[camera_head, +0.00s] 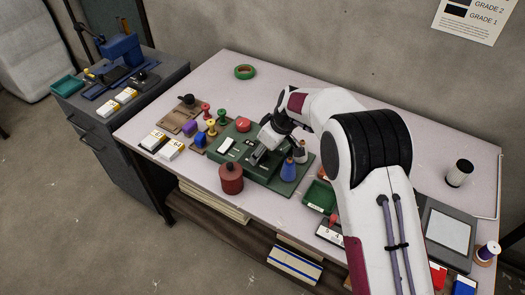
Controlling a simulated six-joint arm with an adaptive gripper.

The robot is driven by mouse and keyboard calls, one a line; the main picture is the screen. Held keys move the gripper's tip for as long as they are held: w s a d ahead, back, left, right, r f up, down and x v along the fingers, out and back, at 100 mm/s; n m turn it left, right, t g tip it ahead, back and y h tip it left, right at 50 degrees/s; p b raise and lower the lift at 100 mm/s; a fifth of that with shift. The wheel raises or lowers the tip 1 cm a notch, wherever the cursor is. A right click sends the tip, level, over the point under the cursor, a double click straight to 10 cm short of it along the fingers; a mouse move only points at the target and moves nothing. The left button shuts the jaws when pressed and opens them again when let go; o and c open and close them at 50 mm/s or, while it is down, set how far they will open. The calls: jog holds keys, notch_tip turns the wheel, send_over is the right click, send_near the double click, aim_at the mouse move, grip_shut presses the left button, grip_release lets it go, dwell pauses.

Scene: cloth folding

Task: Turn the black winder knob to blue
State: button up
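A small black knob (188,99) stands on a brown board (172,121) at the left of the table; I cannot be sure that it is the winder knob. Beside the board are small coloured pieces, among them a blue one (200,139), a purple one (190,129) and a yellow one (211,127). My gripper (257,157) is low over a green base (262,181) in the middle of the table, to the right of the black knob and apart from it. Its fingertips are small and partly hidden, so its opening is unclear.
A dark red canister (231,181) stands in front of the green base. A blue cone (289,171) and a pale cone (301,151) are close to my gripper's right. The table's back left, around a green ring (245,72), is clear.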

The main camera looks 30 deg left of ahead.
jog(key=c, duration=1.1)
jog(key=shift+m, duration=0.6)
jog(key=shift+s+m+t, duration=0.1)
jog(key=shift+m+t, duration=0.3)
jog(key=shift+m, duration=0.2)
jog(key=shift+m+t+h, duration=0.3)
jog(key=shift+m+t, duration=0.1)
jog(key=shift+m, duration=0.8)
jog(key=o, duration=1.1)
